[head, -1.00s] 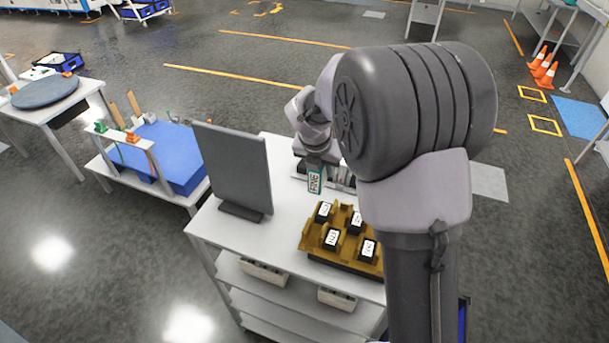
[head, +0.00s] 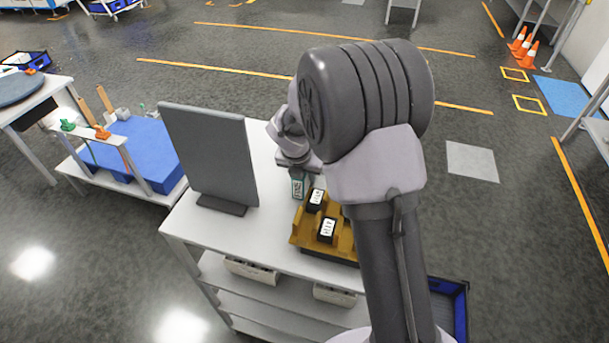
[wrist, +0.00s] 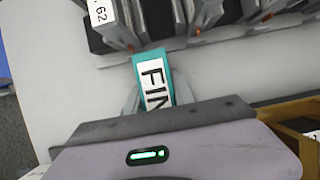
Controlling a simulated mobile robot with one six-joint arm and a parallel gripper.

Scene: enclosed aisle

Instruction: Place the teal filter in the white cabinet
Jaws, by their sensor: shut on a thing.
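The teal filter (head: 298,184) has a white label and is upright in my gripper, above the white table top. In the head view my gripper (head: 299,171) is partly hidden behind my arm. I cannot make out a white cabinet for certain; the white shelved table (head: 200,218) stands in front of me.
A brown holder (head: 300,238) with black labelled blocks (head: 327,229) stands right of the filter. A dark upright panel (head: 208,155) stands to the left. In the wrist view, a row of labelled upright items (wrist: 192,15) is close beyond the filter. The front left table top is clear.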

